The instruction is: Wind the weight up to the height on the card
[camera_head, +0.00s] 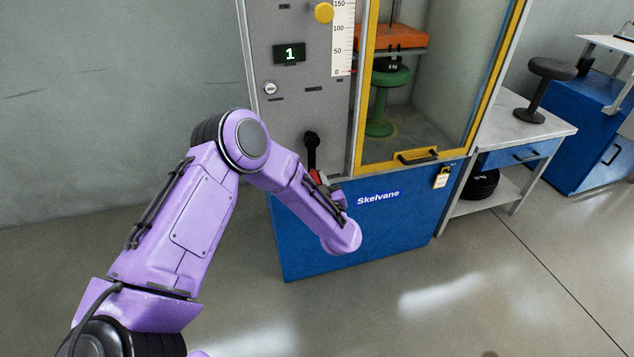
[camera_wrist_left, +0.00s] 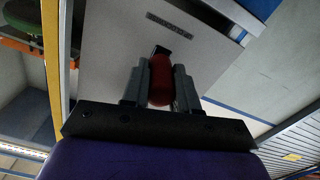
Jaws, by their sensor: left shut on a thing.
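My left gripper (camera_wrist_left: 160,88) is shut on a red handle (camera_wrist_left: 160,75) with a finger on each side of it, in front of a grey panel. In the head view the red handle (camera_head: 318,178) shows only partly behind my purple left arm, at the low end of a black crank (camera_head: 311,150). A white scale (camera_head: 343,38) with marks from 0 to 150 stands left of the case. A display (camera_head: 289,54) reads 1. I cannot make out a height card. My right gripper is not in view.
The blue machine base (camera_head: 350,230) stands below the panel. The floor in front is clear.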

